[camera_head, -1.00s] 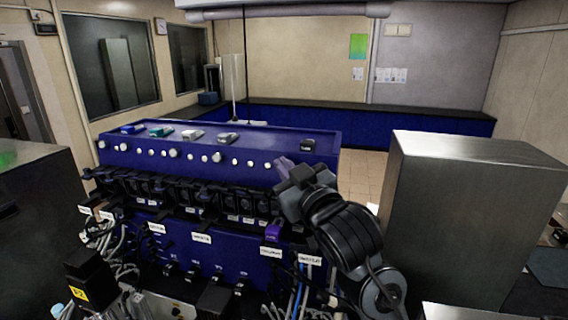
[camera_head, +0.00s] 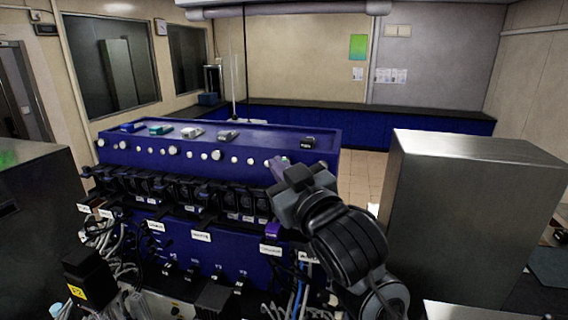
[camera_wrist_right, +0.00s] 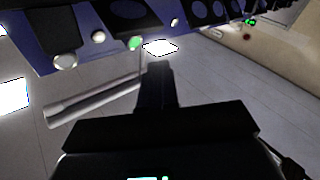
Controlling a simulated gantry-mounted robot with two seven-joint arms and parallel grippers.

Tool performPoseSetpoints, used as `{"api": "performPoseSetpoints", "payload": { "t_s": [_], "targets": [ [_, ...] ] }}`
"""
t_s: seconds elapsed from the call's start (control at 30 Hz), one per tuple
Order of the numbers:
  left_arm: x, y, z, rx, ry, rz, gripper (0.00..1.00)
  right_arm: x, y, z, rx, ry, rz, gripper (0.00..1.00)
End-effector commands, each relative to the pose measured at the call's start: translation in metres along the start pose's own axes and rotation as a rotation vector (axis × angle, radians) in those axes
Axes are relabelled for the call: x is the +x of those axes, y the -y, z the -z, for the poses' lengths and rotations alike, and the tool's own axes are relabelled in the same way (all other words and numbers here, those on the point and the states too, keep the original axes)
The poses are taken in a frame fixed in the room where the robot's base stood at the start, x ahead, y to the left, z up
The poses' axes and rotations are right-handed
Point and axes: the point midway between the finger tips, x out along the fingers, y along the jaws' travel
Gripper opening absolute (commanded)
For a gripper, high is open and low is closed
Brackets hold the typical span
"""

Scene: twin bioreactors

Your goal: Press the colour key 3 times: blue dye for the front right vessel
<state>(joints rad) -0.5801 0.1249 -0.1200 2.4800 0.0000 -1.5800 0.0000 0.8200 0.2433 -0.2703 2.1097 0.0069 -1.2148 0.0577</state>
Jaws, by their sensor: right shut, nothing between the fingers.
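The blue bioreactor cabinet (camera_head: 215,250) stands in the middle of the head view. A row of round white knobs or keys (camera_head: 216,155) runs along its upper front face. I cannot tell which one is the colour key. My right gripper (camera_head: 279,165) is shut and empty at the right end of this row and hides part of the face there. In the right wrist view, its shut fingers (camera_wrist_right: 158,75) point towards the panel, near a green-lit round key (camera_wrist_right: 134,43). I cannot tell whether they touch anything. The front right vessel cannot be made out. My left gripper is not in view.
Small coloured blocks, among them a blue one (camera_head: 132,128) and a black one (camera_head: 308,142), sit on the cabinet top. Black pump-like units (camera_head: 180,190) and cables (camera_head: 110,265) crowd the front. A tall metal box (camera_head: 455,230) stands close on the right.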

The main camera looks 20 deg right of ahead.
Motion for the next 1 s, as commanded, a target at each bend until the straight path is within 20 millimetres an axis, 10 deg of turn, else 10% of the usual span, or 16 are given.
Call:
{"api": "performPoseSetpoints", "payload": {
  "t_s": [1.0],
  "targets": [
    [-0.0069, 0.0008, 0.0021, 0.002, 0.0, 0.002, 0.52, 0.0082, -0.006, -0.005, 0.001, 0.001, 0.0, 0.0]
  ]
}}
